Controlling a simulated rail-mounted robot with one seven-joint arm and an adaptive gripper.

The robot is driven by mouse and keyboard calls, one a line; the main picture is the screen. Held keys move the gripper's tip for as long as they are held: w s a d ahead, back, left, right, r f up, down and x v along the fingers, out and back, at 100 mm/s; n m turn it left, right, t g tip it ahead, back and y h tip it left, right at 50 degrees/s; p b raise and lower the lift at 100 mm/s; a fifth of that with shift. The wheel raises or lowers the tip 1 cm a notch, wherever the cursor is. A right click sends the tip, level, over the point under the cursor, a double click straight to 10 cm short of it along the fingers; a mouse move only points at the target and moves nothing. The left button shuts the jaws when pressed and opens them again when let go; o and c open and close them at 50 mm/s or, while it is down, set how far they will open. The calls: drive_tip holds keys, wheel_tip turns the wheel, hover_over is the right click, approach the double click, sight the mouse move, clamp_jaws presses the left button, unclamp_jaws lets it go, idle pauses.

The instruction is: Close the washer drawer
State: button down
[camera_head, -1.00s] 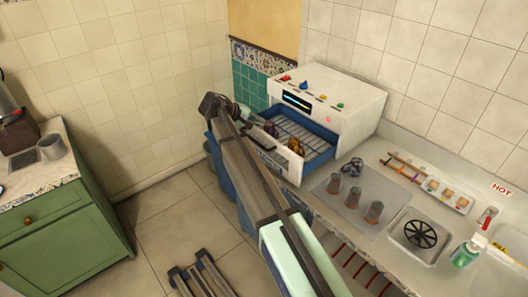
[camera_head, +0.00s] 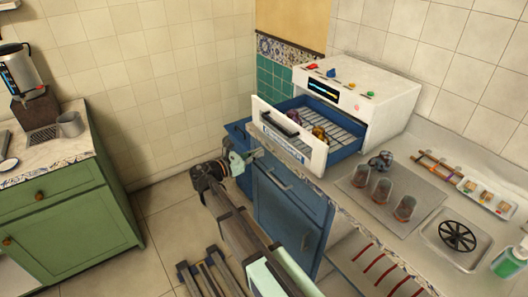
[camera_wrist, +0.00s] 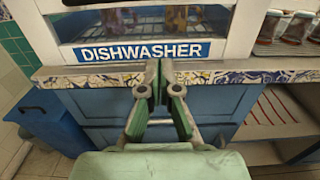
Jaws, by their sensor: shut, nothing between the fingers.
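The white countertop washer (camera_head: 378,105) stands against the tiled wall. Its drawer is pulled out, with a white front (camera_head: 312,152), a black handle (camera_head: 279,124) and a blue tray with a wire rack. Colourful cups (camera_head: 318,134) sit in the rack. In the wrist view, the drawer front's "DISHWASHER" label (camera_wrist: 145,50) is just ahead of the fingers.
A green cabinet (camera_head: 70,215) stands left; the floor between is mostly clear.

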sight(290, 139)
drive_tip(key=p+x, duration=0.2)
drive_tip(key=x, duration=0.9)
drive_tip(key=shift+d+r+p, duration=0.1)
drive_tip(key=shift+d+p, duration=0.05)
drive_tip(key=shift+p, duration=0.25)
drive_tip(key=shift+w+d, duration=0.35)
drive_tip(key=shift+d, duration=0.15)
